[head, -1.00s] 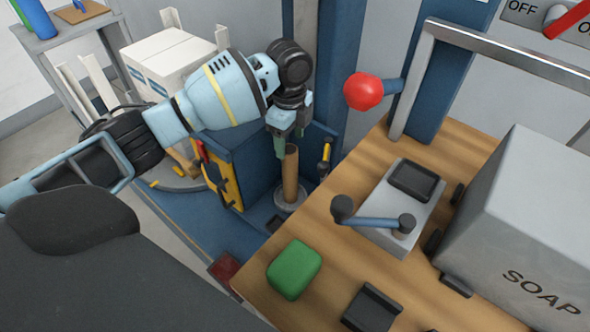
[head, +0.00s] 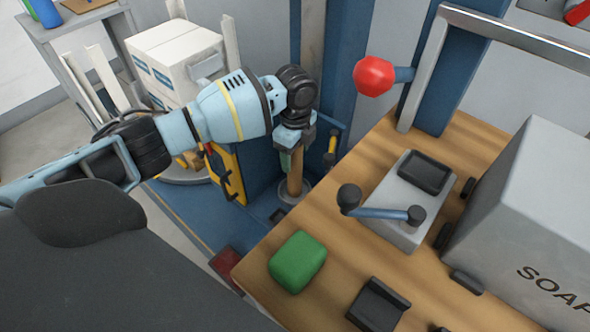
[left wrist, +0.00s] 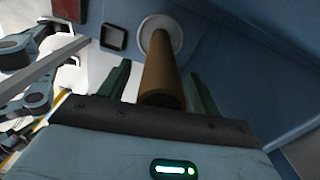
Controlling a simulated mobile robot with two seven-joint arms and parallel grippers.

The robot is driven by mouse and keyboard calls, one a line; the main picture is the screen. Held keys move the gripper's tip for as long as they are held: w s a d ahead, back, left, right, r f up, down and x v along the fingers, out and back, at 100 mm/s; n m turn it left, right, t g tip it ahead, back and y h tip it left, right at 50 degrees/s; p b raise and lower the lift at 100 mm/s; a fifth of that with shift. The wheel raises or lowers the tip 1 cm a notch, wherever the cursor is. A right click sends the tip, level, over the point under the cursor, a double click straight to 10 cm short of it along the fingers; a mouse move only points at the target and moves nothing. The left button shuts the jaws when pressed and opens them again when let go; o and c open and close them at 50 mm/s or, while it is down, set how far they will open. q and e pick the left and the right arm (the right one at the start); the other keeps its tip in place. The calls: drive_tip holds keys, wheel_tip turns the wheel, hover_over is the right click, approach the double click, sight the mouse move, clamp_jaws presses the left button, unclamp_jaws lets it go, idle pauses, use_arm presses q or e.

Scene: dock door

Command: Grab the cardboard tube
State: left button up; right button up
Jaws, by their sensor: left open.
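The cardboard tube (head: 295,172) is a brown cylinder standing upright on a round grey base (head: 293,192) beside the wooden table. In the left wrist view the tube (left wrist: 162,72) runs from the round base to between the two green fingers. My left gripper (head: 291,160) is open, with its fingers around the upper part of the tube, one on each side. In the left wrist view a gap shows between the left finger and the tube; the right finger is close to it. The tube's top is hidden by the gripper in the head view. My right gripper is not in view.
The wooden table (head: 330,245) holds a green block (head: 297,262), a grey crank box (head: 405,205) and a grey SOAP box (head: 530,210). White boxes (head: 175,62) stand at the back left.

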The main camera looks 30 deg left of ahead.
use_arm(q)
drive_tip(key=shift+c, duration=0.3)
drive_tip(key=c, duration=0.9)
drive_tip(key=shift+c, duration=1.8)
drive_tip(key=shift+r, duration=0.1)
